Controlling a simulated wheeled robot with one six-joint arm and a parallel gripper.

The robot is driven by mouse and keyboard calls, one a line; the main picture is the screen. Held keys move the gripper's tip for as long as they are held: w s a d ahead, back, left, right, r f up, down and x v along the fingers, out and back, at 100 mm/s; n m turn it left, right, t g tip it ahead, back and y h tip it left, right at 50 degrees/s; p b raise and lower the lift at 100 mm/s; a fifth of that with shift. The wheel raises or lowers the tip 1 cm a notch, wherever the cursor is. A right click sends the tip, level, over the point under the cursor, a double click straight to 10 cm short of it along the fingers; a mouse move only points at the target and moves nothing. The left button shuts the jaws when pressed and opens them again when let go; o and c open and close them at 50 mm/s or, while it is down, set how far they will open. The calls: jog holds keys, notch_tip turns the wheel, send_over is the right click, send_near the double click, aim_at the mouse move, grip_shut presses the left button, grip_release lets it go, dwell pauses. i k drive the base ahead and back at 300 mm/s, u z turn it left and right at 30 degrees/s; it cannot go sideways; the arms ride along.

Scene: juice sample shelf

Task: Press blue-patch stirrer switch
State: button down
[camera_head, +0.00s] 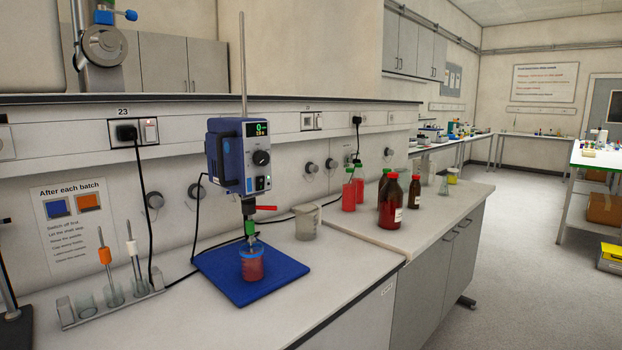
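The blue overhead stirrer (228,157) hangs on an upright metal rod above the bench. Its front has a lit display (258,129), a black knob (261,157) and a small rocker switch (262,183) low down. The display seems to read 0 on its top line; the rocker's position is too small to tell. Below, a beaker of red liquid (251,267) stands on a blue square mat (290,262), with the stirrer's green-collared shaft (250,228) reaching down to it. My gripper is not in view.
A rack (150,292) with orange- and white-collared paddles in glass tubes stands front left. An empty glass beaker (307,222) is right of the mat. Red and brown bottles (390,203) stand farther right. A black cable runs down the wall. The bench front is clear.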

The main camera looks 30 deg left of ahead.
aim_at(260, 180)
jog(key=u, duration=0.25)
jog(key=i, duration=1)
jog(key=u, duration=0.6)
